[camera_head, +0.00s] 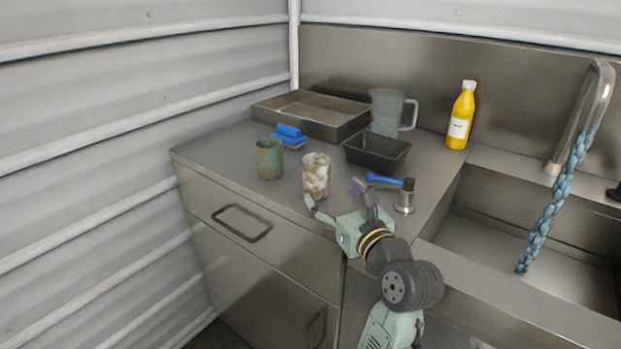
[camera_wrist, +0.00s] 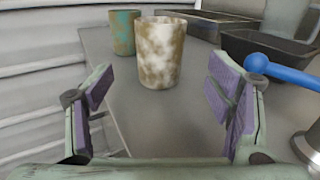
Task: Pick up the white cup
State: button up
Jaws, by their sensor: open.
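The white cup (camera_head: 316,176), mottled with brown stains, stands upright near the front edge of the steel counter. It also shows in the wrist view (camera_wrist: 159,55), ahead of the gap between my fingers and slightly left of its middle. My gripper (camera_head: 341,202) is open and empty, just in front of and to the right of the cup in the head view. In the wrist view its two purple-padded fingers (camera_wrist: 168,98) are spread wide, and neither touches the cup. A green and brown cup (camera_head: 270,159) stands to the left of the white cup.
A blue brush (camera_head: 289,135), a large metal tray (camera_head: 343,125), a dark small bin (camera_head: 376,160) and a clear jug (camera_head: 387,113) stand behind. A blue-handled tool and small metal cylinder (camera_head: 404,199) are at right. A yellow bottle (camera_head: 460,118) stands near the sink (camera_head: 500,234).

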aim_at(323, 178)
jog(key=x, duration=0.3)
jog(key=shift+w+a+r, duration=0.1)
jog(key=shift+w+a, duration=0.05)
jog(key=shift+w, duration=0.1)
jog(key=p+x, duration=0.1)
jog(key=x, duration=0.1)
jog(key=r+x, duration=0.1)
jog(key=x, duration=0.1)
jog(key=shift+w+a+p, duration=0.1)
jog(key=shift+w+p, duration=0.3)
jog(key=shift+w+a+f, duration=0.1)
jog(key=shift+w, duration=0.2)
jog(key=shift+c, duration=0.3)
jog(key=c, duration=1.2)
